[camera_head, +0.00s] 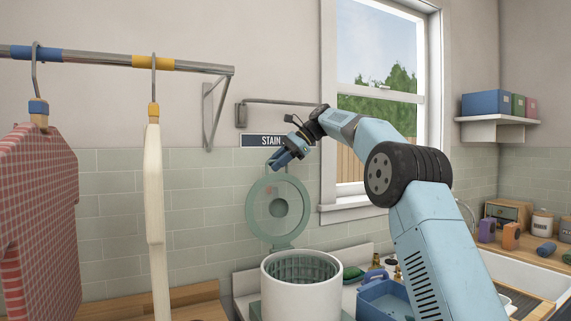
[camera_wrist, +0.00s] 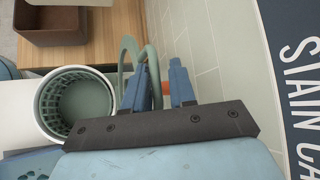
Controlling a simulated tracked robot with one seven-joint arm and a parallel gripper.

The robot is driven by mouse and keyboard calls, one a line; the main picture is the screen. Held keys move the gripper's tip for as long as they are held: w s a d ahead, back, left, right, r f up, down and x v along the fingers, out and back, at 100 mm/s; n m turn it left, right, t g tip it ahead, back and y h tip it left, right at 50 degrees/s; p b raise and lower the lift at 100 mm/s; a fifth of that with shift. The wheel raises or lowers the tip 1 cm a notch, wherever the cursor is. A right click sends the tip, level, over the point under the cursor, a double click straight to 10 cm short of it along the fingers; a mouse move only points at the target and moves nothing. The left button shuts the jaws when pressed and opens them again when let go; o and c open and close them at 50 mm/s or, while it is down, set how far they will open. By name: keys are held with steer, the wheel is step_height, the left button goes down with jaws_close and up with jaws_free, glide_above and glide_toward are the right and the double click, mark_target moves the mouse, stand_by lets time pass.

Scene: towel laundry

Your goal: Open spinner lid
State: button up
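The spinner (camera_head: 301,295) is a white tub with a green slotted basket inside; it also shows at the left of the wrist view (camera_wrist: 48,112). Its round, translucent green lid (camera_head: 262,207) stands raised, roughly upright, behind the tub's open mouth. In the wrist view the lid's rim (camera_wrist: 127,57) appears nearly edge-on beside the left finger. My gripper (camera_head: 279,160) is at the lid's top edge, close to the wall. Its two blue fingers (camera_wrist: 160,72) are apart, with a gap between them. I cannot tell whether a finger touches the lid.
A checked shirt (camera_head: 40,200) and a cream garment (camera_head: 155,220) hang from a rail at the left. A STAIN sign (camera_head: 262,141) is on the wall behind my gripper. A blue basket (camera_head: 383,297) stands right of the spinner. A brown bin (camera_wrist: 64,38) sits on the wooden counter.

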steer(key=shift+a+f, duration=0.15)
steer(key=v, duration=0.8)
stand_by(0.5)
